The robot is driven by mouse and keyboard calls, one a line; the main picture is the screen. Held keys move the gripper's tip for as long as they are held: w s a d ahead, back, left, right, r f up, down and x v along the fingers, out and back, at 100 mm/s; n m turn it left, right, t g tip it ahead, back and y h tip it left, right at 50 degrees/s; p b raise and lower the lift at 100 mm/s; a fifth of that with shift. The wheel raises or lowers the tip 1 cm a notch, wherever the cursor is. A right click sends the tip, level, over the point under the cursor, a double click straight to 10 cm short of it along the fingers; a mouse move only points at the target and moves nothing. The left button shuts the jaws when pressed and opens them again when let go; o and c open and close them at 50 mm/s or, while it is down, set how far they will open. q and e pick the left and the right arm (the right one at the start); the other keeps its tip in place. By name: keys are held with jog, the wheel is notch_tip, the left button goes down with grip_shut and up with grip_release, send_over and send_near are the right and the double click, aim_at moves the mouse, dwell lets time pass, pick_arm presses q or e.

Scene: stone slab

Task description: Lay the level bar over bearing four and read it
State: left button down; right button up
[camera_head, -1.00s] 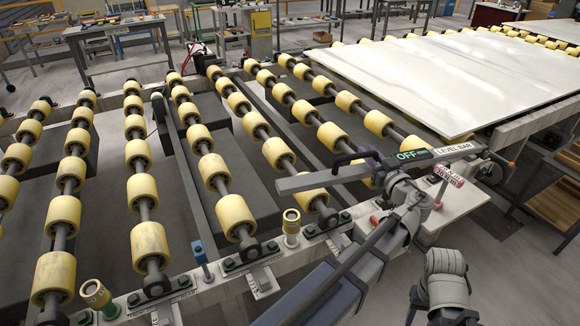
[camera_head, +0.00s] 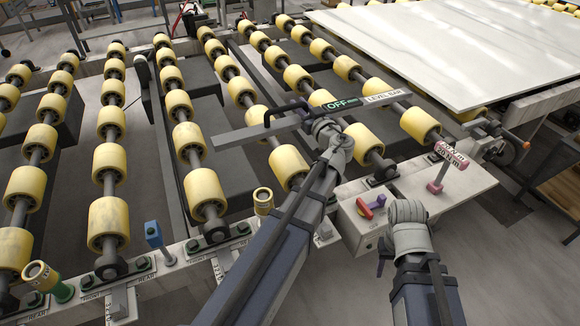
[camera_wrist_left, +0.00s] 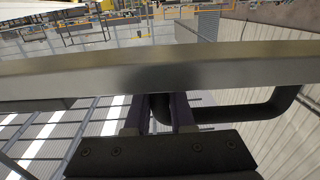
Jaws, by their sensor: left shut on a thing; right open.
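The level bar (camera_head: 240,132) is a long grey bar with a black handle, a LEVEL BAR label and a display reading OFF. My left gripper (camera_head: 306,110) is shut on its handle and holds it above the yellow rollers. In the left wrist view the bar (camera_wrist_left: 160,75) crosses the whole picture, with the purple fingers (camera_wrist_left: 160,112) below it. Black bearings, such as one near the front (camera_head: 215,230), sit along the front rail; I cannot read which is bearing four. My right gripper (camera_head: 384,252) is open, low beside the white box, mostly hidden by its wrist.
A pale stone slab (camera_head: 450,50) lies at the upper right. A white box with a red knob (camera_head: 366,208) and a pink-handled tool (camera_head: 438,180) are near the right arm. Brass cylinders (camera_head: 263,199) and a blue piece (camera_head: 154,234) stand along the front rail (camera_head: 180,262).

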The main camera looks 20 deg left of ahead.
pick_arm(q)
jog(key=a+f+b, duration=0.7)
jog(key=a+f, duration=0.2)
jog(key=a, duration=0.2)
jog(key=shift+s+a+f, duration=0.15)
jog(key=shift+s+f, duration=0.1)
jog(key=shift+s, duration=0.15)
pick_arm(e)
notch_tip(320, 180, down, 9)
jog(key=shift+f, duration=0.2)
jog(key=shift+f, duration=0.1)
pick_arm(q)
notch_tip(320, 180, down, 6)
jog(key=b, duration=0.6)
jog(key=shift+f, duration=0.15)
pick_arm(e)
notch_tip(320, 180, down, 6)
pick_arm(q)
jog(key=shift+b, duration=0.3)
pick_arm(e)
jog(key=shift+f, duration=0.1)
pick_arm(q)
notch_tip(320, 180, down, 4)
jog(key=b, duration=0.3)
jog(key=shift+r, duration=0.2)
pick_arm(e)
notch_tip(320, 180, down, 4)
jog(key=shift+r, duration=0.25)
